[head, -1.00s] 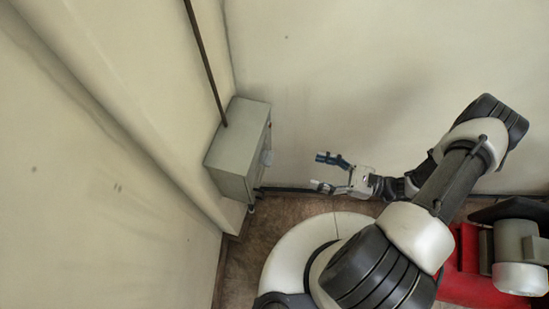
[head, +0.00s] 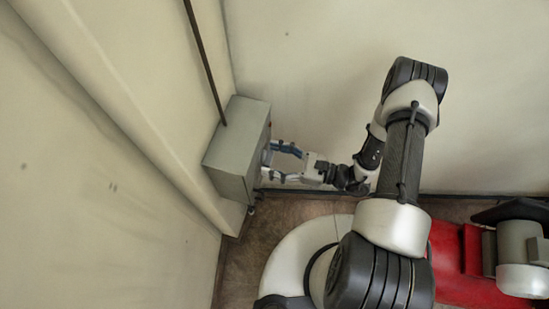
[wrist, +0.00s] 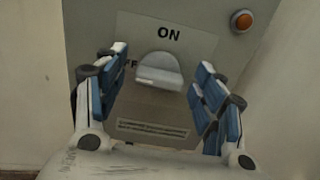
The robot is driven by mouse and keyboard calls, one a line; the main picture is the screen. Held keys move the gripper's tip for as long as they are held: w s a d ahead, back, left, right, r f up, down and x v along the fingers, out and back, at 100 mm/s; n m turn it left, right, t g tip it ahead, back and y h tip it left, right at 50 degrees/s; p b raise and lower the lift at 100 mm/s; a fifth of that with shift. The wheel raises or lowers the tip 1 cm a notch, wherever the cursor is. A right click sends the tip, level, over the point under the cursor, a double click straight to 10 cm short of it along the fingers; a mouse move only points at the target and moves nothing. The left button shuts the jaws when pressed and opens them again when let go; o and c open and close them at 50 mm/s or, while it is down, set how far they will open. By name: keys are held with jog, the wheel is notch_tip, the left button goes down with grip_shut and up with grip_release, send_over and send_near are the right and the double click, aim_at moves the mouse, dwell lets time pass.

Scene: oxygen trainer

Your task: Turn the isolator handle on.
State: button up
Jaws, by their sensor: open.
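The isolator handle (wrist: 160,72) is a pale grey knob on a label plate (wrist: 190,40) on the front of a grey box. "ON" is printed above it, and other lettering at its left is partly hidden. In the head view the grey box (head: 232,150) is fixed to the left wall near the corner. My gripper (head: 276,162) is open, with its fingertips close to the box front. In the wrist view my gripper (wrist: 160,80) has one blue-padded finger on each side of the handle, with gaps showing. I cannot tell how deep the handle sits between the fingers.
An orange button or lamp (wrist: 242,20) sits on the box's upper right front. A dark conduit (head: 205,62) runs up the wall from the box. The back wall (head: 330,90) is bare, close behind my arm. Brown floor (head: 270,215) shows below the box.

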jog(key=shift+c, duration=0.4)
jog(key=c, duration=1)
jog(key=shift+m, duration=0.4)
jog(key=m, duration=0.8)
jog(key=shift+w+d+f, duration=0.1)
jog(key=m, duration=0.9)
jog(key=shift+f, duration=0.1)
